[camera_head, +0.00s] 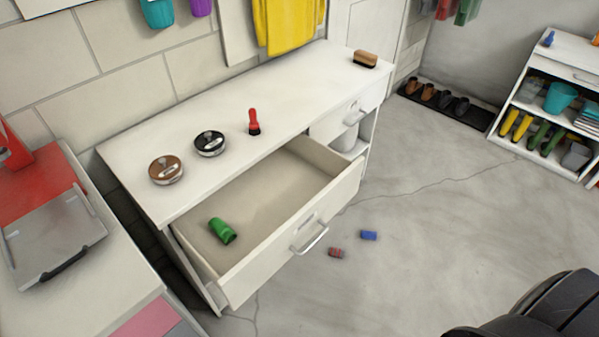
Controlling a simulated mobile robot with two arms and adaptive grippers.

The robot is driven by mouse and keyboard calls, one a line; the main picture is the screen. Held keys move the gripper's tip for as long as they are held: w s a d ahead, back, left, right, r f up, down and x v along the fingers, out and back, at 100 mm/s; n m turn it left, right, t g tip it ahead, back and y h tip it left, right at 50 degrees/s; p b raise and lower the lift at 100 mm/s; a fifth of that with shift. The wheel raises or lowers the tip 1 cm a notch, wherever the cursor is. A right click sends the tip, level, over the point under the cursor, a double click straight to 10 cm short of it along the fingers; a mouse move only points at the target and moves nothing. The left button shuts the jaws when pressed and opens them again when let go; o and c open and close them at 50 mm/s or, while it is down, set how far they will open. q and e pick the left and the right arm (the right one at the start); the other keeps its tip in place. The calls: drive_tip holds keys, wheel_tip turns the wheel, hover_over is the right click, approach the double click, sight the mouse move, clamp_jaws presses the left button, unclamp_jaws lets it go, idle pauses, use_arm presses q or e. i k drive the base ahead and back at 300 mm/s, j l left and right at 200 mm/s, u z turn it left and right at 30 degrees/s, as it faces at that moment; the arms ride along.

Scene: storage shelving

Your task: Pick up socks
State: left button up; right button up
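A green rolled sock (222,231) lies inside the open drawer (335,190), near its left end. On the grey floor in front of the drawer lie a small red roll (336,252) and a small blue roll (369,235), which look like rolled socks. They lie close together but apart. Neither of my grippers can be seen. A dark part at the bottom right corner looks like my own body.
The white cabinet (290,85) holds a brown tin (166,170), a black tin (210,143), a red-handled brush (254,122) and a wooden brush (365,59) on top. A shoe tray (474,117) and shoe shelf (548,94) stand behind. Floor at right is clear.

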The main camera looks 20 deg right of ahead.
sight(338, 253)
drive_tip(key=k+l+z, duration=0.1)
drive_tip(key=z, duration=0.55)
